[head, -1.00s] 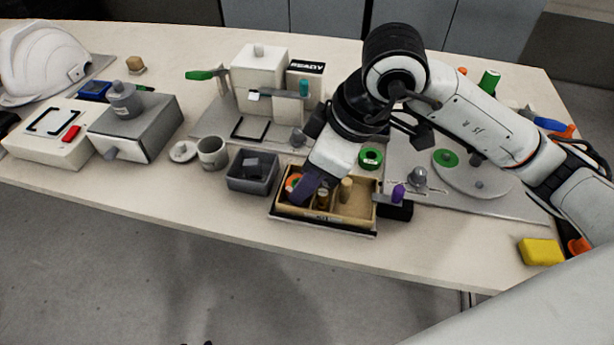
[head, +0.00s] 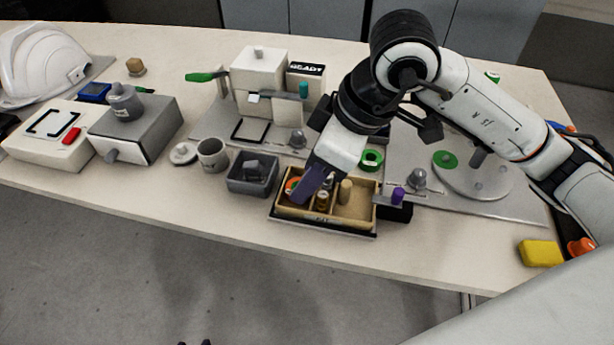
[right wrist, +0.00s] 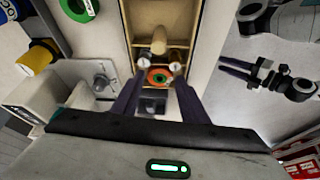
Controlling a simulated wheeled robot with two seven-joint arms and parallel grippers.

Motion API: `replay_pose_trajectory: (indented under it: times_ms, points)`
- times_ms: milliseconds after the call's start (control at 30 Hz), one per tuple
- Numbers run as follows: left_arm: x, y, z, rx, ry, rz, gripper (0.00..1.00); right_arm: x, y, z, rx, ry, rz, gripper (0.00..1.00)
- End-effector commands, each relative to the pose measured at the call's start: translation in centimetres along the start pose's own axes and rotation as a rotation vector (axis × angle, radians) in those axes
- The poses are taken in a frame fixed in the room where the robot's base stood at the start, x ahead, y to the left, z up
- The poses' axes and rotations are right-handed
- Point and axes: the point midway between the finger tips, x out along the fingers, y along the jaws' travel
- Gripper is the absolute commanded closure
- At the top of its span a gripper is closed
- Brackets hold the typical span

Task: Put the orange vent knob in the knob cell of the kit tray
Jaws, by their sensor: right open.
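The orange vent knob (head: 291,185) sits in the left end cell of the wooden kit tray (head: 345,229). In the right wrist view the knob (right wrist: 158,77) is an orange ring with a green and dark centre, seen between the fingertips. My right gripper (head: 303,196) points down over the tray's left end, its purple fingers hiding part of that cell. In the wrist view the gripper (right wrist: 158,88) is open, with a finger on each side of the knob and apart from it.
A tan peg (head: 345,190) stands in the tray (right wrist: 178,22), with small bottle-like parts near the knob. A dark grey bin (head: 252,184) stands left of the tray. A green ring (head: 371,159) and a purple-topped part (head: 398,195) are close by.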

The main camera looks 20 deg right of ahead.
Motion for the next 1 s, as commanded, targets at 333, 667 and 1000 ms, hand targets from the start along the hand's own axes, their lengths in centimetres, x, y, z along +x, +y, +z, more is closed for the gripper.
replay_pose_trajectory:
  times_ms: [333, 667, 1000]
  points:
    - [-0.3, 0.0, 0.5, 0.000, -0.016, -0.001, 0.69, -7.6, 0.0, 0.0, -0.002, 0.001, 0.005, 0.60]
    - [-0.3, 0.1, 0.2, 0.001, -0.010, -0.002, 0.69, -10.2, -0.1, 0.1, -0.001, -0.002, 0.000, 0.60]
    - [-0.1, 0.0, -0.5, 0.001, 0.001, -0.002, 0.69, -10.2, 0.0, 0.1, -0.001, -0.002, 0.001, 0.60]
